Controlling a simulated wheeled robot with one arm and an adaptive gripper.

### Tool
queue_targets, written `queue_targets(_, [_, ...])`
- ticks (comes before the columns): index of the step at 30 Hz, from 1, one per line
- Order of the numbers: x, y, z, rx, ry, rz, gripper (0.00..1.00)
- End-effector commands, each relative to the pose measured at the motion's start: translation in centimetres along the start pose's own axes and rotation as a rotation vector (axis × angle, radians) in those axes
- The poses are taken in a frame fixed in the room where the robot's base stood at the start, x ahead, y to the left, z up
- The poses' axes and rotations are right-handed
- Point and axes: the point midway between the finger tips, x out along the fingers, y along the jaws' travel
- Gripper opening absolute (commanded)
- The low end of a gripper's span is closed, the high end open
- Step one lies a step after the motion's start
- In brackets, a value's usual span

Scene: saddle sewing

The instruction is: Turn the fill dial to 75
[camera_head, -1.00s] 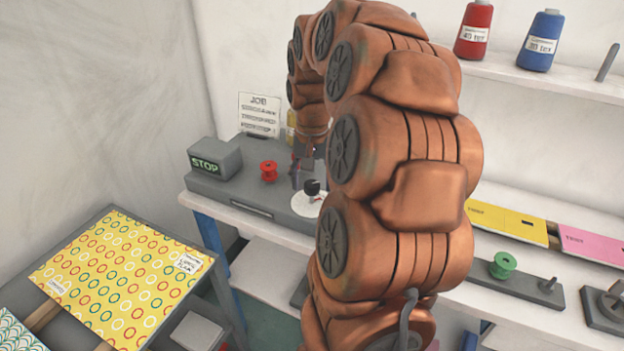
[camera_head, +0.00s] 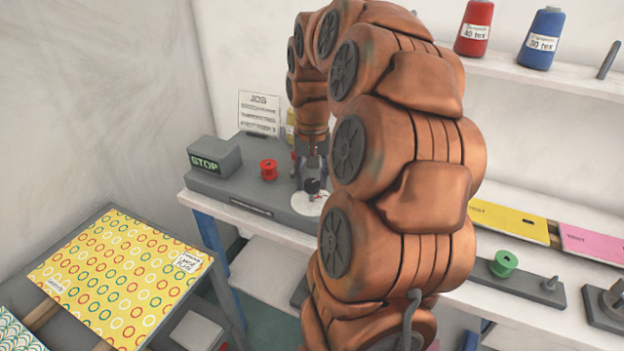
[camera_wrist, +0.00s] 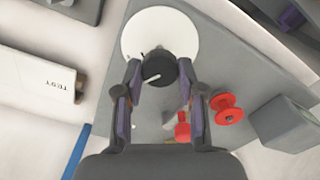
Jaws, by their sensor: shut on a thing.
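The fill dial is a black knob (camera_wrist: 160,68) with a white pointer line, set on a round white plate (camera_wrist: 150,25) on the grey machine base. In the wrist view its pointer line points to the lower left. My gripper (camera_wrist: 160,72) is shut on the knob, one finger on each side. In the head view the knob (camera_head: 312,185) and white plate (camera_head: 305,208) show beneath my gripper (camera_head: 311,172), partly covered by it. The scale marks on the plate are too small to read.
A red spool (camera_head: 268,170) stands on the base near a grey box marked STOP (camera_head: 214,157). A JOB sheet (camera_head: 259,114) stands behind. A green spool (camera_head: 504,263) is on the right. My arm hides the bench's middle.

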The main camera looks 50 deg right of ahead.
Motion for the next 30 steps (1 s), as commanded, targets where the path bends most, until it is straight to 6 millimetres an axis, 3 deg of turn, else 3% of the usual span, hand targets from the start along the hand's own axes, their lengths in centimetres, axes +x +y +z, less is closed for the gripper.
queue_targets(18, [0.09,-0.15,-0.01,-0.457,0.0,0.0,0.04])
queue_targets(30, [0.02,-0.13,-0.04,-0.586,0.002,0.0,0.04])
